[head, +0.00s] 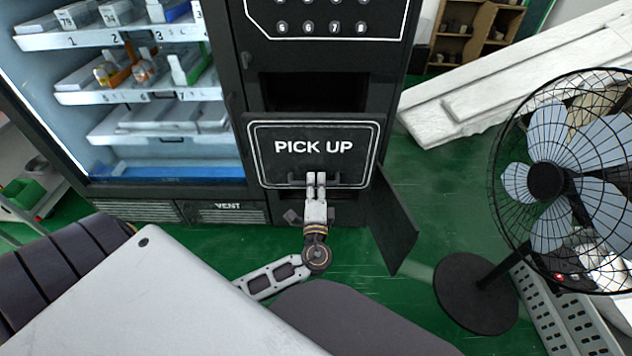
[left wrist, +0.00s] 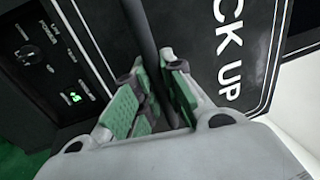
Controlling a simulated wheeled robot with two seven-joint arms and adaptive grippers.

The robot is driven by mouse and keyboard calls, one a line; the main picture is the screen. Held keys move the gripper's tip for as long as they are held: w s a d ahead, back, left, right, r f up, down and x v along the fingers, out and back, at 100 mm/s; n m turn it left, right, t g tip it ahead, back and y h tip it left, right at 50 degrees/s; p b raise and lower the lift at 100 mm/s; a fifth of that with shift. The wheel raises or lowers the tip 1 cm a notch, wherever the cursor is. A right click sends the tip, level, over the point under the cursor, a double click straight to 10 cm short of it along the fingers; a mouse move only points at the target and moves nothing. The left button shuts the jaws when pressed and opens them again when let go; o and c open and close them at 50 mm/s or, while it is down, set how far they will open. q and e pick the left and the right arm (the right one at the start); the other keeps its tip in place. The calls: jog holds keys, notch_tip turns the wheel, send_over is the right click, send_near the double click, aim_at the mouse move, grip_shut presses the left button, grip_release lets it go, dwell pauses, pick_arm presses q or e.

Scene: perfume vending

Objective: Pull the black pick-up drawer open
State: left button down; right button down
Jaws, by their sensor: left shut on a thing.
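The black pick-up drawer (head: 345,130), with white "PICK UP" lettering and a white outline, is at the lower middle of the vending machine in the head view. Its front also fills much of the left wrist view (left wrist: 205,65). My left gripper (head: 316,180) is at the lower middle of the drawer front. In the left wrist view its green-padded fingers (left wrist: 150,100) are shut around the dark bar handle (left wrist: 138,25), which passes between them. A dark opening (head: 312,92) shows above the drawer front. How far the drawer stands out is hard to tell. My right gripper is not in view.
A black panel (head: 393,220) juts out to the right of the drawer. A black fan (head: 545,180) stands farther right on the green floor. Lit shelves with boxes and bottles (head: 145,70) are at the left. Green floor (head: 365,255) is clear in front of the machine.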

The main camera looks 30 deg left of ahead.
pick_arm(q)
jog(key=c, duration=1.5)
grip_release()
